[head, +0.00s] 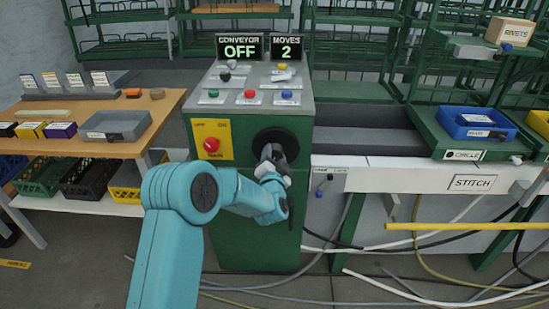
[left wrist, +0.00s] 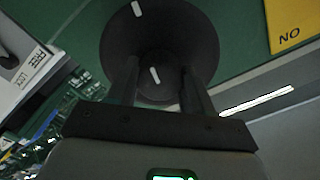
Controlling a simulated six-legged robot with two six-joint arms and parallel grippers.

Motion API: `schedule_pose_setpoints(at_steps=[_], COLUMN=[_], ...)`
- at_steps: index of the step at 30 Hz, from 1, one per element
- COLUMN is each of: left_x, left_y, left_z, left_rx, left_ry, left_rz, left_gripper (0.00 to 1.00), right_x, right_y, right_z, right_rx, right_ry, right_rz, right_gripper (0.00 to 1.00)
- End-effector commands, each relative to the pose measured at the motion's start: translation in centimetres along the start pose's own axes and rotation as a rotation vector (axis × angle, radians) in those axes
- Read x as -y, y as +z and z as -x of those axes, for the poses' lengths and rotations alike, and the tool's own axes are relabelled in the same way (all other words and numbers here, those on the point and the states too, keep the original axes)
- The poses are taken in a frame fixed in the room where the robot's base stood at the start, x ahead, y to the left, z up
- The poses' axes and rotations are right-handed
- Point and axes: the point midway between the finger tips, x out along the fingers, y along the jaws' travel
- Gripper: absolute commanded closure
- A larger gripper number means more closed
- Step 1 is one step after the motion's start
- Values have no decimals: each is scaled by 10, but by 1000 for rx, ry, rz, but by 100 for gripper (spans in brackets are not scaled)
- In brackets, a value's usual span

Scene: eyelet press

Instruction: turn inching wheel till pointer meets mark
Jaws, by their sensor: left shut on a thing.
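The inching wheel (head: 277,135) is a dark round disc on the front of the green press cabinet (head: 235,225). It also shows in the left wrist view (left wrist: 178,35), with a smaller round hub at its middle. One short white line (left wrist: 155,75) lies on the hub and another (left wrist: 137,9) near the disc's rim; they are apart and do not line up exactly. My left gripper (head: 272,154) is at the wheel, its fingers on both sides of the hub and shut on it. In the head view the gripper hides the wheel's lower part. My right gripper is not in view.
Displays above the panel read CONVEYOR OFF (head: 239,48) and MOVES 2 (head: 287,48). A red button on a yellow plate (head: 212,144) sits left of the wheel. A small lever (head: 321,186) stands right of it. Loose cables (head: 400,280) cross the floor at right.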

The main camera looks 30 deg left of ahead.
Motion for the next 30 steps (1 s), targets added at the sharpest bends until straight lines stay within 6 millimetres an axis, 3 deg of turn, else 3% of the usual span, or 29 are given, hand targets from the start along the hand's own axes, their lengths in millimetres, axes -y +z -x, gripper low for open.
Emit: schedule_pose_setpoints(at_steps=[20, 21, 22, 30], left_x=[-1, -1, -1, 0], left_y=[0, 0, 0, 0], left_z=[0, 0, 0, 0], left_rx=[0, 0, 0, 0], left_ry=[4, 4, 3, 2], left_rz=[-58, -57, -57, -57], left_gripper=[100, 36, 27, 24], right_x=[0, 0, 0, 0], right_y=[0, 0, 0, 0], right_z=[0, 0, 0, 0], right_rx=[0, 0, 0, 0], right_ry=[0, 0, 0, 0], right_rz=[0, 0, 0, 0], right_gripper=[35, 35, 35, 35])
